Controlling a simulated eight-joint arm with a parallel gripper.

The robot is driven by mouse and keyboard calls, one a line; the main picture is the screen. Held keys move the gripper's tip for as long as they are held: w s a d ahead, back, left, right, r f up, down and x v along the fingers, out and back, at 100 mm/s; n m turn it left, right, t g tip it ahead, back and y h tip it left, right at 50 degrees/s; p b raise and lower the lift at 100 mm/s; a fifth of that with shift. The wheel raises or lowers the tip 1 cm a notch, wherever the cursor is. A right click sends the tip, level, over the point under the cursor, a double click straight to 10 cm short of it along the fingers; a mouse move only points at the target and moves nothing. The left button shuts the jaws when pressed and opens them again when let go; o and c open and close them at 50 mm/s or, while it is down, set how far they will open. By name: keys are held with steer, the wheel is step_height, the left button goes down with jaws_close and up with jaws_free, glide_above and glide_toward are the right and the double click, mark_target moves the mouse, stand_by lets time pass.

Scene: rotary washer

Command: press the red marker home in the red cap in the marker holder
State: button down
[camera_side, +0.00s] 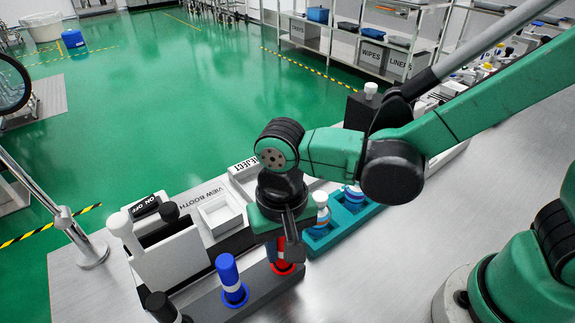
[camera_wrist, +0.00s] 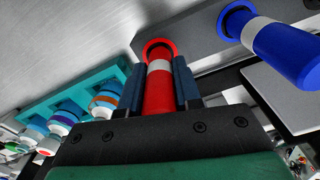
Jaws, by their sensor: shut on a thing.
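The red marker (camera_wrist: 158,92), with a white band, is between the two fingers of my gripper (camera_wrist: 159,85), which is shut on it. Its far end is at the red cap (camera_wrist: 159,46) in the grey marker holder (camera_wrist: 195,48). In the side view my gripper (camera_side: 284,248) points down over the holder (camera_side: 262,282), and the red cap (camera_side: 284,268) shows below it. The marker (camera_side: 280,252) is mostly hidden there by the gripper. I cannot tell how deep the marker sits in the cap.
A blue marker (camera_side: 228,273) stands in a blue cap beside the red one, and a black one (camera_side: 160,306) is further left. A teal rack (camera_side: 322,241) with banded bottles is close on the right. The grey view booth (camera_side: 172,258) is behind left.

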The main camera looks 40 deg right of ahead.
steer(key=c, duration=0.5)
jaws_free()
steer(key=shift+c, duration=0.2)
step_height(320, 180, up, 5)
steer(key=shift+r, duration=0.1)
steer(key=shift+w+r, duration=0.1)
steer(key=shift+r, duration=0.1)
steer(key=w+d+r+n+t, duration=0.1)
steer(key=d+t, duration=0.2)
steer(key=d, duration=0.5)
steer(key=d+r+n+t, duration=0.2)
steer(key=d+t, duration=0.2)
steer(key=d, duration=0.5)
steer(key=shift+w, duration=0.4)
